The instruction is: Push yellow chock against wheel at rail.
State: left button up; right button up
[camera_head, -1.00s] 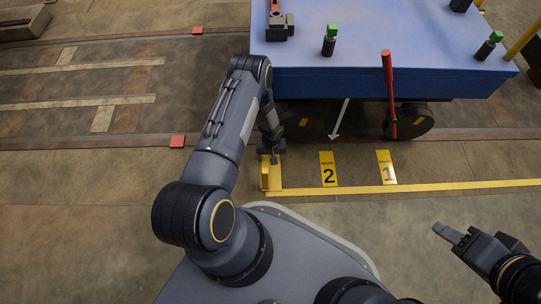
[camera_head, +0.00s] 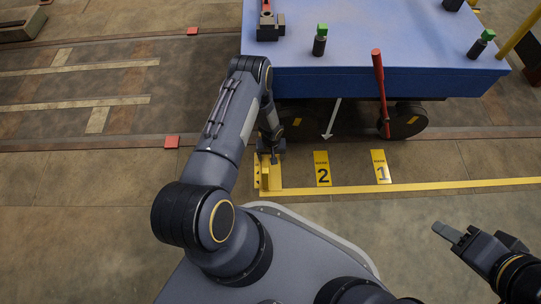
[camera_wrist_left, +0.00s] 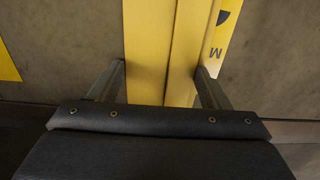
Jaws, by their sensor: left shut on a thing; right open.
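The yellow chock (camera_head: 265,178) stands on the floor beside the cart, on the near side of the rail (camera_head: 460,133). My left gripper (camera_head: 269,158) reaches down to it and is shut on it. In the left wrist view the chock (camera_wrist_left: 150,50) runs between the two fingers. The near-left wheel (camera_head: 297,119) is under the cart, partly hidden by my left arm and the deck. Another dark wheel (camera_head: 408,121) shows farther right. From above I cannot tell whether the chock touches a wheel. My right gripper (camera_head: 448,234) is open and empty at the lower right.
The blue cart (camera_head: 380,80) carries a red lever (camera_head: 380,85) and green-topped posts. Yellow plates marked 2 (camera_head: 322,168) and 1 (camera_head: 380,166) lie on the floor by a yellow line (camera_head: 430,188). A red block (camera_head: 171,142) lies left of my arm.

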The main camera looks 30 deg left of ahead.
pick_arm(q)
jog(key=shift+w+d+r, duration=0.1)
jog(key=shift+w+d, duration=0.35)
jog(key=shift+d, duration=0.05)
jog(key=o, duration=1.7)
jog(key=shift+s, duration=0.1)
notch_tip(320, 180, up, 4)
jog(key=p, duration=0.3)
jog(key=shift+r, duration=0.1)
jog(key=s+d+r+p, duration=0.7)
jog(key=s+r, duration=0.2)
jog(key=s, duration=0.3)
notch_tip(320, 180, up, 8)
jog(key=p, duration=0.5)
jog(key=shift+f, duration=0.1)
